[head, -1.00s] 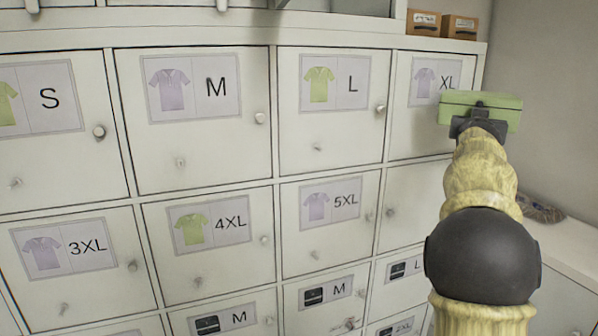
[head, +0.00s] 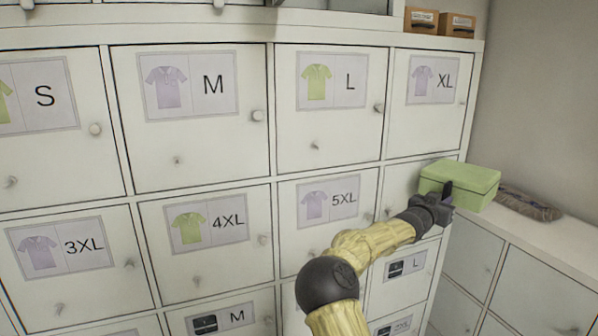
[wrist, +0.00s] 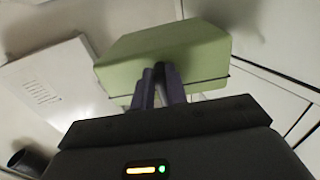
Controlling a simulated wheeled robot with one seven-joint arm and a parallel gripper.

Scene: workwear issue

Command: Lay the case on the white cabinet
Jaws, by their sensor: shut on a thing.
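The case is a light green box (head: 459,184) with a lid seam, and it also shows in the wrist view (wrist: 165,55). My gripper (head: 446,196) is shut on its near side; the fingers meet the case in the wrist view (wrist: 160,82). The white cabinet (head: 560,252) is the low unit at the right, with a flat top. The case is level at the left end of that top, close to the tall lockers. I cannot tell whether its underside touches the top.
A dark patterned bundle (head: 528,205) lies on the cabinet top just right of the case. Tall white lockers (head: 330,150) with knobs and size labels fill the left and middle. Small brown boxes (head: 440,22) stand on top of them. The cabinet top's front right part is clear.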

